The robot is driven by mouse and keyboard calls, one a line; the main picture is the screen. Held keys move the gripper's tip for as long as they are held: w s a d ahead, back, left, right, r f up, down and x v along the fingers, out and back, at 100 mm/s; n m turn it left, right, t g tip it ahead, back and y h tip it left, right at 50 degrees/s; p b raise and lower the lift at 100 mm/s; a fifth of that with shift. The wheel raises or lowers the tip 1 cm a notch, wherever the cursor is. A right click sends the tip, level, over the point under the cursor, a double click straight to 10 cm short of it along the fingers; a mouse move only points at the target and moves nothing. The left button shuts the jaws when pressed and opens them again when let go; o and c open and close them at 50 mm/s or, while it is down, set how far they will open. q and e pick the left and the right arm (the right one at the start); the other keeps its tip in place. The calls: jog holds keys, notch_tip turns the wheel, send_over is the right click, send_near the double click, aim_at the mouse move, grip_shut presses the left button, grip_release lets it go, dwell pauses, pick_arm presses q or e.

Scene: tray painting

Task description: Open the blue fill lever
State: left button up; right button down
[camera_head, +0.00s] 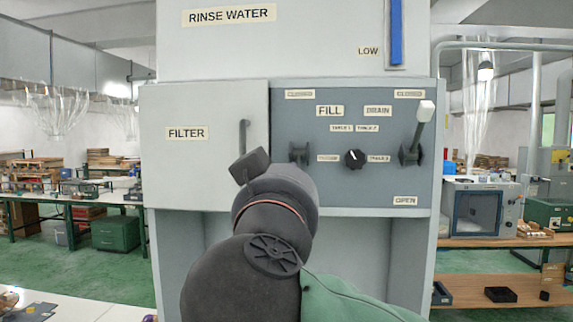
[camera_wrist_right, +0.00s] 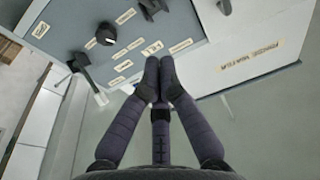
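The grey control panel (camera_head: 345,185) faces me with FILL and DRAIN labels. The dark fill lever mount (camera_head: 299,152) shows under FILL; no blue handle shows, and a dark arm of mine covers the area below. No handle stands above the mount. In the right wrist view part of a dark lever mount (camera_wrist_right: 150,6) is at the top edge. My right gripper (camera_wrist_right: 160,68) points towards the panel, its fingertips close together with nothing visible between them. I see no gripper clearly in the head view, and my left gripper does not show.
The drain lever (camera_head: 418,130), with a white tip, points up at the right. A black knob (camera_head: 354,159) sits between the lever mounts. The FILTER door (camera_head: 200,165) has a handle (camera_head: 243,137) at left. A blue level strip (camera_head: 396,30) is above. Workbenches stand on both sides.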

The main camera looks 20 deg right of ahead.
jog(key=f+v, duration=0.1)
jog(key=v, duration=0.5)
jog(key=shift+a+f, duration=0.15)
jog(key=shift+f, duration=0.05)
jog(key=shift+w, duration=0.1)
